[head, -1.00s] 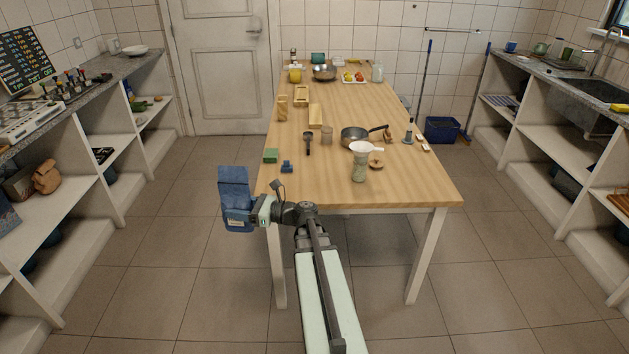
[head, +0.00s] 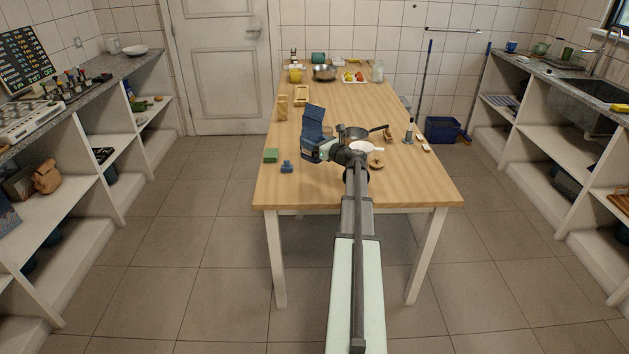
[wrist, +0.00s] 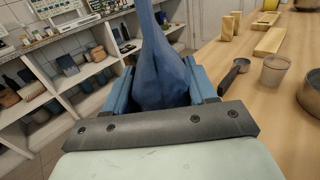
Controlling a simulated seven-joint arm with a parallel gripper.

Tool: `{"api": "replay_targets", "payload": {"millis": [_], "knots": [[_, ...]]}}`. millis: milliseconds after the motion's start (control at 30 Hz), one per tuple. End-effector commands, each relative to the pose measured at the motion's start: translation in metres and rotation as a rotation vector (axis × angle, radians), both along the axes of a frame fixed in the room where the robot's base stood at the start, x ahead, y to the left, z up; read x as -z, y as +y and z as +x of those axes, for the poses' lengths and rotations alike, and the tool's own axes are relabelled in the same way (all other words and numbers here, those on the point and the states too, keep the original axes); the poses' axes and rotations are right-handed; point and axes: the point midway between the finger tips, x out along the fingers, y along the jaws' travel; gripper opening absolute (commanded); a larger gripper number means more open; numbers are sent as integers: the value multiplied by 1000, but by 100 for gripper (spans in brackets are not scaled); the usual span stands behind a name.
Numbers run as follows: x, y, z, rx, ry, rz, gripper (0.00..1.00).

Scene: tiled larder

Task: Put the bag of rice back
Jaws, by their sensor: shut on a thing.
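The blue bag (head: 312,122), which I take for the bag of rice, is held up over the wooden table (head: 345,105). My gripper (head: 318,150) is shut on its lower part, and the bag stands roughly upright, leaning slightly. In the wrist view the bag (wrist: 160,65) rises between my two blue fingers (wrist: 160,92), its top narrowing out of frame. In the head view my arm and the bag hide part of the table's middle. I cannot tell exactly how high the bag is above the tabletop.
A green block (head: 271,155) and a small blue object (head: 287,167) lie near the table's left edge. A saucepan (head: 355,133) and a bottle (head: 408,132) stand to the right. Shelves with bare patches line the left wall (head: 75,175) and right wall (head: 535,140). The table's front right is clear.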

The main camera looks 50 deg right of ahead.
Motion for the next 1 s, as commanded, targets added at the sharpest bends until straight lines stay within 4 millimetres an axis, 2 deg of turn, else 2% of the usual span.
{"api": "replay_targets", "payload": {"millis": [167, 500, 767, 1000], "knots": [[4, -11, -1, 63, -1, -4, 14], [53, -12, -1, 69, -1, -8, 14], [68, -12, -1, 69, -2, -10, 14], [96, -12, -1, 69, -2, -9, 14]]}}
